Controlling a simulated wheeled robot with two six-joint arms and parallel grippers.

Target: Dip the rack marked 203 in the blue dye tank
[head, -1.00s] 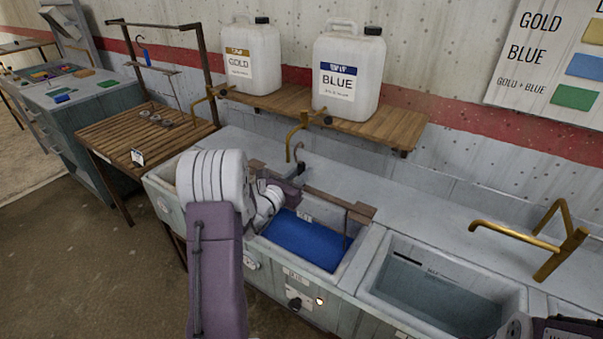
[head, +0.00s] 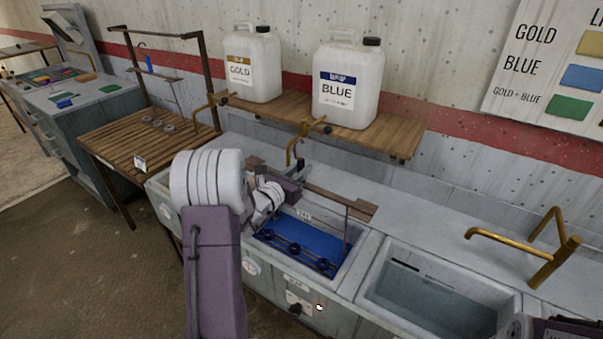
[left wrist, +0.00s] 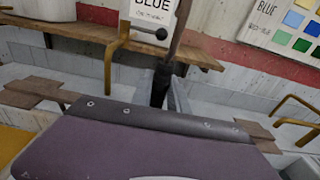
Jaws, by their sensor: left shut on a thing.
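The rack (head: 338,200) has a brown top bar, a thin upright and a lower bar with dark blue rings (head: 293,249). It hangs over the blue dye tank (head: 352,262), its rings showing above the blue dye (head: 300,232); I cannot tell the gap. My left gripper (head: 285,188) is shut on the rack's upper part. In the left wrist view my left gripper (left wrist: 170,92) closes around a dark upright post (left wrist: 180,45), with brown bar ends showing either side. I cannot read a number on the rack for certain. My right gripper is out of view.
A tank of clear liquid (head: 430,290) stands to the right, with a brass tap (head: 530,245). GOLD (head: 252,68) and BLUE (head: 347,85) jugs stand on a wooden shelf (head: 395,137) behind. A slatted drying table (head: 125,150) with a frame is at left.

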